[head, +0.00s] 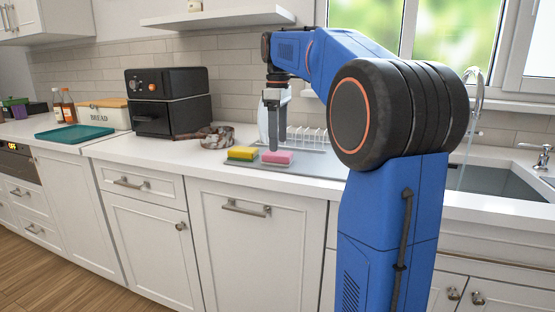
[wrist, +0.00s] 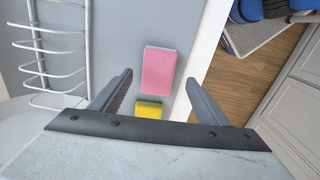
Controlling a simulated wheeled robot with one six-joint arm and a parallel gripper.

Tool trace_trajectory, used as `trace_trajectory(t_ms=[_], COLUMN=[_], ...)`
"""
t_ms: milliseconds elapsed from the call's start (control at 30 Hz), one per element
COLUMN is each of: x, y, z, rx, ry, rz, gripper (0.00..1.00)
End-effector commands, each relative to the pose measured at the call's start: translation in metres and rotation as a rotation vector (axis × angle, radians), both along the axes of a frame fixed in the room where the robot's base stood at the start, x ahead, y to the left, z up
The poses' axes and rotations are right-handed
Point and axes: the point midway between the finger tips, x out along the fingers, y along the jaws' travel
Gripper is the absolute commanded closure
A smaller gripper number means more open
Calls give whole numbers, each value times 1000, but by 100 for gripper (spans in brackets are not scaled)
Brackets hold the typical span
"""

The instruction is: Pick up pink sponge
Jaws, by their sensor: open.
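The pink sponge (head: 278,157) lies flat on the grey drying mat on the counter, to the right of a yellow sponge (head: 243,153). In the wrist view the pink sponge (wrist: 159,69) is ahead of the fingertips, roughly centred between them. The yellow sponge (wrist: 149,109) is nearer, between the two fingers. My gripper (wrist: 158,83) is open and empty, pointing down above the sponges. In the head view my gripper (head: 273,140) hangs over the left part of the pink sponge; the exact height gap is hard to tell.
A white wire dish rack (head: 307,137) stands behind the sponges; it also shows at left in the wrist view (wrist: 45,55). A black air fryer (head: 170,102) and a crumpled cloth (head: 217,137) are to the left. The sink (head: 490,180) is at right. The counter's front edge is close.

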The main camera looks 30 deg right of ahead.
Motion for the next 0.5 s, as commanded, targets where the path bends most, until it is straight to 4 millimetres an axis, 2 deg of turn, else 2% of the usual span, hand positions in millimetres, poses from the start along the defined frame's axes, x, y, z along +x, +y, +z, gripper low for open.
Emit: trace_trajectory(t_ms=[233,500], x=[5,5], y=[0,0], z=[-33,-41], rx=[1,0], ry=[2,-1], rz=[0,0], gripper=[31,31])
